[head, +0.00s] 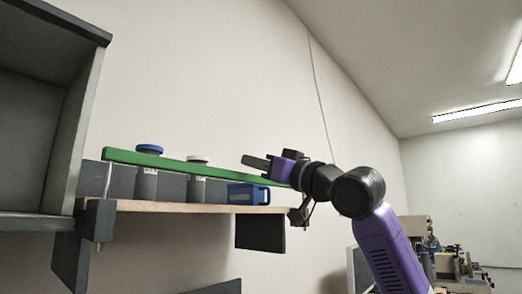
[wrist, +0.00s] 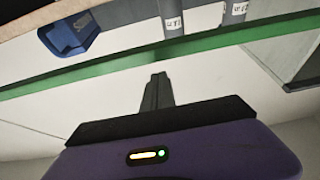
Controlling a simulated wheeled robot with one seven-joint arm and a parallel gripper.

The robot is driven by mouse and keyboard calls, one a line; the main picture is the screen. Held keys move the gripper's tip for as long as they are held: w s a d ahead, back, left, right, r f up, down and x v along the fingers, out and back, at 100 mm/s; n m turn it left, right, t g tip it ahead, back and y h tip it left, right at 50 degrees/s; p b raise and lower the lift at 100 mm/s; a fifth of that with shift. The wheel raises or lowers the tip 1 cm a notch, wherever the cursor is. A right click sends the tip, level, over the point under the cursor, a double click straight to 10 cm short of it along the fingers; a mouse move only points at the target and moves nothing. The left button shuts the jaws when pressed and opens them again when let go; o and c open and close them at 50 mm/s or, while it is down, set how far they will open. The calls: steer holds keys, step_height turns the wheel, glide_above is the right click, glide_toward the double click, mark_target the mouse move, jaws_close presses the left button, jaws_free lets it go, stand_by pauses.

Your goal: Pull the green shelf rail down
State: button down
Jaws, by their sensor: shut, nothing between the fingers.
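The green shelf rail (head: 190,168) is a long bar along the front of a wooden shelf, above the board and in front of the items there. It also crosses the wrist view (wrist: 110,64) as a slanting green band. My gripper (head: 246,161) is shut and empty, its dark fingers pointing left, just above the right part of the rail in the head view. In the wrist view the shut fingers (wrist: 158,80) end just short of the rail's band, with a small gap in the picture. The rail's right end is hidden behind my gripper and wrist in the head view.
The shelf board (head: 200,208) carries two grey bottles, one with a blue lid (head: 149,149) and one with a white lid (head: 197,159), and a blue bin (head: 248,194). A grey cabinet (head: 80,120) stands at left. The wall above the rail is clear.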

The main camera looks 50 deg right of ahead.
steer(key=shift+a+f, duration=0.1)
steer(key=shift+f, duration=0.75)
steer(key=shift+f, duration=0.1)
step_height(320, 180, down, 8)
steer(key=b, duration=0.4)
steer(key=shift+b, duration=0.4)
steer(key=shift+f, duration=0.15)
steer(key=shift+w, duration=0.1)
